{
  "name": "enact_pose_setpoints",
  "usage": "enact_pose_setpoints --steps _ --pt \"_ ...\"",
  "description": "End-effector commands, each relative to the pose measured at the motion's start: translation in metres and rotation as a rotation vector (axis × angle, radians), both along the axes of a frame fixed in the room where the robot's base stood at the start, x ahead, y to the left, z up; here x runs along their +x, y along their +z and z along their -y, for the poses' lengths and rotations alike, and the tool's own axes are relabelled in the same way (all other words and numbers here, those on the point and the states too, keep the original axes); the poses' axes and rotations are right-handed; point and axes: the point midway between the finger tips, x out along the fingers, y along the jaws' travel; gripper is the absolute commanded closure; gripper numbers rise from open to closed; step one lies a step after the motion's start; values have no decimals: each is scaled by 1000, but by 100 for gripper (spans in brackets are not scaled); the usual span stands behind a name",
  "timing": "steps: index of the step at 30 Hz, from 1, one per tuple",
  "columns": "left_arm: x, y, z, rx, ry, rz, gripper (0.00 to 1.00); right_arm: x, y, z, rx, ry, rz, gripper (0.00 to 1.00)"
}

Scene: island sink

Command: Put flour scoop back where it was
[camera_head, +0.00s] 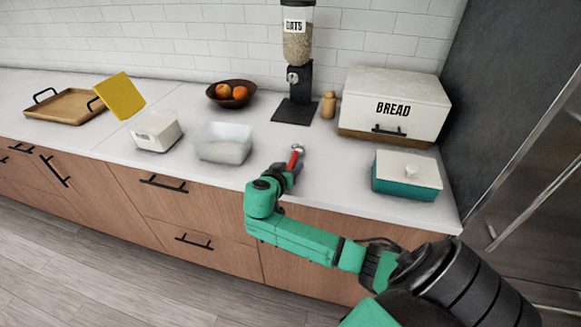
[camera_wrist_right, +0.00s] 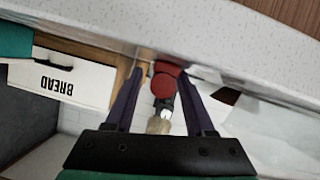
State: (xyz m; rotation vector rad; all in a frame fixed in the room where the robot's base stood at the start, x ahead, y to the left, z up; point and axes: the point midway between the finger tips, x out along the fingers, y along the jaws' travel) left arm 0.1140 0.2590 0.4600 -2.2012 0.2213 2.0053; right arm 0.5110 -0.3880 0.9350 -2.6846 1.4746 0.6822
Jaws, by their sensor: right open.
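The flour scoop (camera_head: 295,159) has a red handle and a small silvery end, near the counter's front edge. My right gripper (camera_head: 291,170) is open at its near end. In the right wrist view the red handle (camera_wrist_right: 166,84) lies between the two spread fingers (camera_wrist_right: 160,75); I cannot tell whether either finger touches it. A clear bin (camera_head: 224,158) with pale contents, probably flour, stands on the counter left of the scoop. My left gripper is not in view.
A teal and white dish (camera_head: 405,185) stands right of my gripper. The bread box (camera_head: 395,88), oats dispenser (camera_head: 293,90), wooden shaker (camera_head: 328,106) and fruit bowl (camera_head: 232,101) stand behind. A white container (camera_head: 155,134), yellow board (camera_head: 121,97) and wooden tray (camera_head: 62,106) are left.

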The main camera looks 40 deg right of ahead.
Motion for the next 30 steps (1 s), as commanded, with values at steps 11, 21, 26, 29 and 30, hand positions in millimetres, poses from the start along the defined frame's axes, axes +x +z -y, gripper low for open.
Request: enact_pose_setpoints --steps 11,21,26,29,30 --pt "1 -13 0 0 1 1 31 -34 28 -62 5 4 3 44" --pt "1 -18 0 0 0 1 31 -56 48 -97 0 0 0 44" --pt "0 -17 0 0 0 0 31 -56 49 -97 0 0 0 44" --pt "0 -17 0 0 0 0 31 -56 48 -97 0 0 0 44" --pt "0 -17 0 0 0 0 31 -56 48 -96 0 0 0 44"
